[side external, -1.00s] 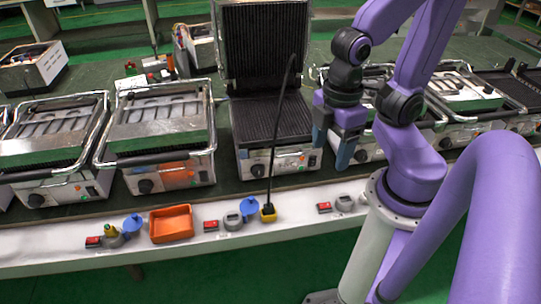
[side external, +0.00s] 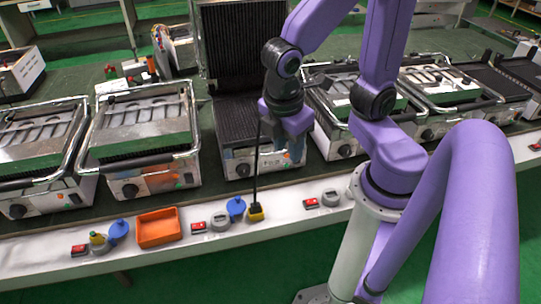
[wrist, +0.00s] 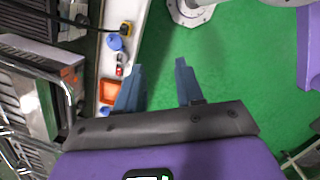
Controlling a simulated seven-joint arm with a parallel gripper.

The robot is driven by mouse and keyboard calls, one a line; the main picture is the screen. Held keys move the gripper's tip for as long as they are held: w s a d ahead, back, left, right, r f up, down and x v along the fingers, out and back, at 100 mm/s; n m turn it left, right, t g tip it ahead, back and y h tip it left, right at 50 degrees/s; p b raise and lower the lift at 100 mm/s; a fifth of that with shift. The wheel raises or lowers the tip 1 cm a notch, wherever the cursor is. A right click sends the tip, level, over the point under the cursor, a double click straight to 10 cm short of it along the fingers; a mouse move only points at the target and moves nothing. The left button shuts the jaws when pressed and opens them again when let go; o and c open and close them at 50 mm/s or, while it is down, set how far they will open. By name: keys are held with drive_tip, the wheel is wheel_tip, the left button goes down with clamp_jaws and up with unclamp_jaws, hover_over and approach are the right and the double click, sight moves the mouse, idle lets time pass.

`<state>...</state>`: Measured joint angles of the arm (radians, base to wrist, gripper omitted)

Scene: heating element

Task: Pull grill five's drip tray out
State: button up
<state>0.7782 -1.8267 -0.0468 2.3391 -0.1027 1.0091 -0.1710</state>
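Several contact grills stand in a row on the bench. One has its ribbed lid up (side external: 243,45), and its front panel with a knob (side external: 243,168) faces the bench edge. I cannot tell which grill is number five, and no drip tray is clearly visible. My gripper (side external: 294,150) hangs in front of the right part of the open grill, partly covering it. In the wrist view my gripper (wrist: 159,66) is open and empty, its two blue fingers apart over the green floor. Grill fronts and handles (wrist: 45,75) show at the left of that view.
An orange tray (side external: 158,228), red switches (side external: 198,228), blue plugs (side external: 236,207) and a yellow plug (side external: 256,214) lie along the white bench edge. A black cable (side external: 256,160) rises from the yellow plug close to my gripper. The green floor before the bench is clear.

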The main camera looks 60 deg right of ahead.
drive_tip(key=w+a+f+n+g+h, duration=0.1)
drive_tip(key=w+a+f+n+h, duration=0.2)
drive_tip(key=w+f+n+h, duration=0.95)
drive_tip(key=n+t+h, duration=0.1)
drive_tip(key=n+h, duration=0.4)
drive_tip(key=n, duration=0.2)
approach(265, 146)
drive_tip(key=s+d, duration=0.1)
drive_tip(key=d, duration=0.1)
drive_tip(key=s+d, duration=0.1)
drive_tip(key=d, duration=0.2)
drive_tip(key=s+d, duration=0.2)
drive_tip(key=d, duration=0.1)
drive_tip(key=shift+c, duration=0.3)
clamp_jaws()
